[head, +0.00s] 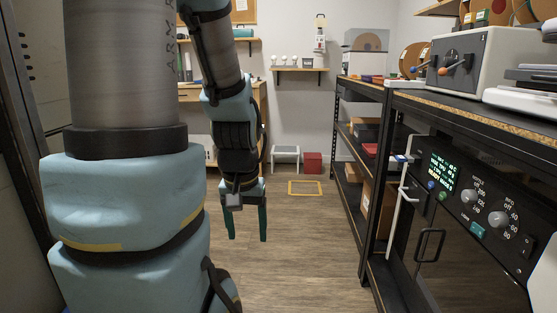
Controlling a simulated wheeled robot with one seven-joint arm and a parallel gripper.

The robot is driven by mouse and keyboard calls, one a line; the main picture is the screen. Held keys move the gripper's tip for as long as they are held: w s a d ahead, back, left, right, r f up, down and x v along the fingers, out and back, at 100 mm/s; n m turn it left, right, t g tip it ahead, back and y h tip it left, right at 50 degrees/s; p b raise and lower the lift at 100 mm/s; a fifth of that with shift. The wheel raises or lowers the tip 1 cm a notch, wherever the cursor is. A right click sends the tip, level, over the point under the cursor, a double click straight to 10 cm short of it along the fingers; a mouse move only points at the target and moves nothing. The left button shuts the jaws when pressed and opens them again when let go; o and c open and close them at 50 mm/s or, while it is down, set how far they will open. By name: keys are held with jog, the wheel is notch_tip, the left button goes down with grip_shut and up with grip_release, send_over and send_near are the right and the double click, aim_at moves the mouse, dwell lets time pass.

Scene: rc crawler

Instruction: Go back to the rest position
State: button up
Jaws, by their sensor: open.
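My gripper (247,224) hangs below my blue-and-grey arm near the middle of the head view. Its two dark green fingers point down and stand apart. It is open, with only floor visible between the fingers. It appears to touch nothing. My arm's large near links fill the left side of the view and hide what is behind them.
Black shelving (345,145) and an oven-like machine with a lit display (456,170) line the right side. A red box (312,162), a white stool (286,153) and a yellow floor square (305,188) are at the back. The wooden floor (300,245) between is clear.

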notch_tip(320, 180, up, 25)
jog(key=p, duration=2.2)
jog(key=shift+p, duration=0.35)
